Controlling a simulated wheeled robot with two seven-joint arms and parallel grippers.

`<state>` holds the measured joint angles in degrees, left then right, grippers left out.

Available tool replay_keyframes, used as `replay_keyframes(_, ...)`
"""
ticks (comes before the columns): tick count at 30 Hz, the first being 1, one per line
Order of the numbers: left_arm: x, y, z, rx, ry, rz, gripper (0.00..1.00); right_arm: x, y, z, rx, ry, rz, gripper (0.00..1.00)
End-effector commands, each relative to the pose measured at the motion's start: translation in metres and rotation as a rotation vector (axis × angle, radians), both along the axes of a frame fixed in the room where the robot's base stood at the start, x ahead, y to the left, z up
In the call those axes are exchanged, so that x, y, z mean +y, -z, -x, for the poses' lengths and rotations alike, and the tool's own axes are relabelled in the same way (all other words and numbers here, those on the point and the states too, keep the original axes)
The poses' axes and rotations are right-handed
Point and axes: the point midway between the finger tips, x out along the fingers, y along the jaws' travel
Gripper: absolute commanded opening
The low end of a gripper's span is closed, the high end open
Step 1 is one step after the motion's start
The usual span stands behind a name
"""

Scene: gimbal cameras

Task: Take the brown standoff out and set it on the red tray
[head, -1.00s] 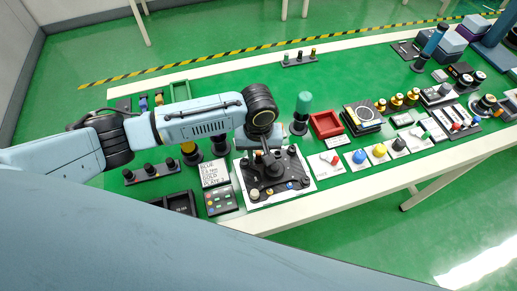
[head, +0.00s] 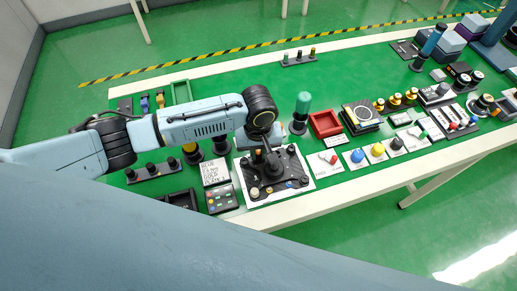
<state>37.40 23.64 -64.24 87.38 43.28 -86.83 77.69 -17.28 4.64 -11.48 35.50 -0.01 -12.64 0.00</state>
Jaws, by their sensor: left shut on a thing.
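My left gripper (head: 271,172) points down over a black fixture plate on a white base (head: 306,181). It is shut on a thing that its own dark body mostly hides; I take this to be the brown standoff. A small orange-brown post (head: 258,155) shows at the gripper's left side; I cannot tell whether it is the held one. The red tray (head: 313,122) is a shallow open box to the right of the fixture, and it looks empty. My right gripper is out of view.
A green-topped dark post (head: 303,103) stands between the arm and the red tray. A black stack with a ring (head: 362,117) is right of the tray. Small white panels with coloured knobs (head: 358,157) line the front edge. A labelled white card (head: 215,173) lies left of the fixture.

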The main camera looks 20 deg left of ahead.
Motion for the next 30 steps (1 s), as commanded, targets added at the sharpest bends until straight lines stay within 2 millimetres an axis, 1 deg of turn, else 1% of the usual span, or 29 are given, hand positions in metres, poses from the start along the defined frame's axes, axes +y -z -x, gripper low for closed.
replay_keyframes(30,-0.001,-0.002,0.0,0.001,-0.216,0.002,0.0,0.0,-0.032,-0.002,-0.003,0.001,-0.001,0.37)
